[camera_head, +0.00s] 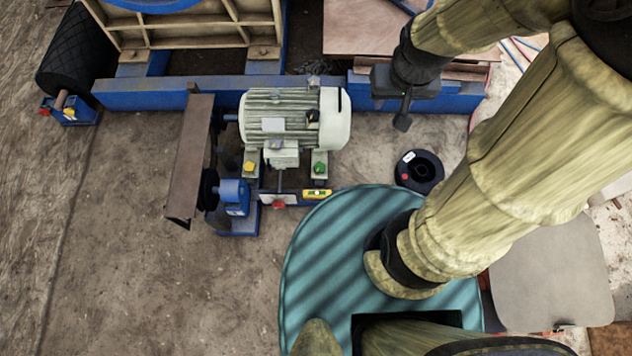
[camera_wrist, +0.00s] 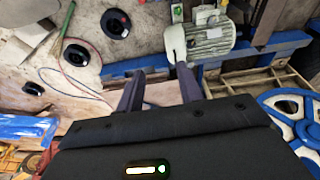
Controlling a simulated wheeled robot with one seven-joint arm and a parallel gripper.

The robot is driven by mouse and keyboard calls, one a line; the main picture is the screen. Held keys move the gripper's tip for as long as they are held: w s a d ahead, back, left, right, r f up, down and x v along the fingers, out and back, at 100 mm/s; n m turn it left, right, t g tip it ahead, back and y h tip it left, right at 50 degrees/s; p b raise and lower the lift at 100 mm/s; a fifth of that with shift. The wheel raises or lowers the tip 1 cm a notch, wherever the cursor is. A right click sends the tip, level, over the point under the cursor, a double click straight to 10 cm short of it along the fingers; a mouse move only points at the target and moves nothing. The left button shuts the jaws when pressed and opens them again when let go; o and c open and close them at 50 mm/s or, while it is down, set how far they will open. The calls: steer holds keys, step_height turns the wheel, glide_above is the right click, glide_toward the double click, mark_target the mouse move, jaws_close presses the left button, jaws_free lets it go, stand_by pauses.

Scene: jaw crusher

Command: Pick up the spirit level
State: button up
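A small yellow spirit level (camera_head: 317,194) lies in the head view on the blue frame just below the grey-white electric motor (camera_head: 290,118). My gripper (camera_head: 403,120) is to the upper right of the level, beyond the motor's right end and well apart from both. In the wrist view my gripper's two dark fingers (camera_wrist: 160,85) stand apart with nothing held between them. The motor also shows at the top of the wrist view (camera_wrist: 205,38). I cannot make out the level in the wrist view.
A black ring-shaped part (camera_head: 418,171) lies on the floor right of the motor. A rusty guard plate (camera_head: 190,155) stands left of it. Blue beams (camera_head: 160,96) run behind. A teal striped round surface (camera_head: 325,245) lies below the level. The floor at lower left is clear.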

steer(key=o, duration=0.3)
steer(key=shift+o, duration=0.9)
steer(key=shift+w+f, duration=0.1)
steer(key=shift+f, duration=0.2)
steer(key=n+g+h+b, duration=0.3)
steer(key=n+b, duration=1)
steer(key=b, duration=2)
glide_above(318, 193)
steer(key=w+a, duration=0.1)
step_height(318, 193, down, 54)
steer(key=a+f+n+b, duration=0.2)
steer(key=f+b, duration=0.2)
steer(key=f, duration=0.6)
steer(key=a+f+n+h+b, duration=0.1)
steer(key=f+b, duration=0.4)
steer(key=f, duration=0.6)
steer(key=shift+s+a+f+n+h, duration=0.35)
steer(key=shift+a+n, duration=0.45)
steer(key=shift+a, duration=0.45)
steer(key=b+x, duration=0.6)
steer(key=x, duration=0.6)
steer(key=shift+w+a+f, duration=0.1)
